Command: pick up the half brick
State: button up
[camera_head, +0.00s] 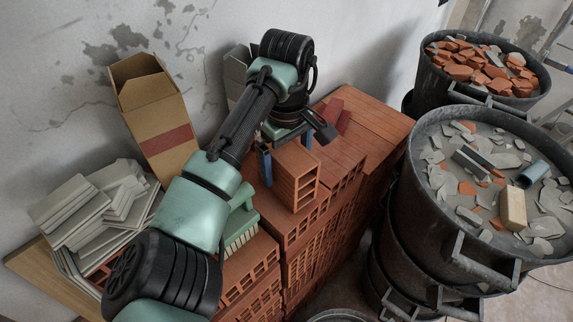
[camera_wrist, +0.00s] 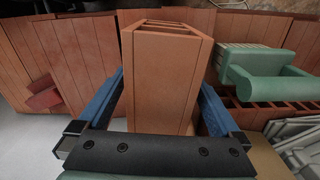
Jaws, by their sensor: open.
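The half brick (camera_head: 295,178), an orange-brown hollow block with openings in one face, stands on the brick stack. In the wrist view the half brick (camera_wrist: 163,75) fills the middle, between the two blue fingers. My gripper (camera_head: 287,162) is over it, open, with one finger on each side. In the wrist view my gripper (camera_wrist: 160,100) shows small gaps between the fingers and the block, widest at the left. The block's underside is hidden. It does not look lifted.
A green-handled brush (camera_head: 239,222) lies close by on the stack (camera_head: 373,125). Dark red pieces (camera_head: 336,116) lie behind. A cardboard box (camera_head: 160,125) and pale tiles (camera_head: 85,210) stand left. Rubble buckets (camera_head: 430,225) (camera_head: 435,85) stand right. The wall is close behind.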

grip_shut()
dwell(0.4)
jog(key=shift+r, duration=0.15)
notch_tip(320, 180, up, 10)
jog(key=shift+r+b, duration=0.1)
jog(key=shift+b, duration=0.25)
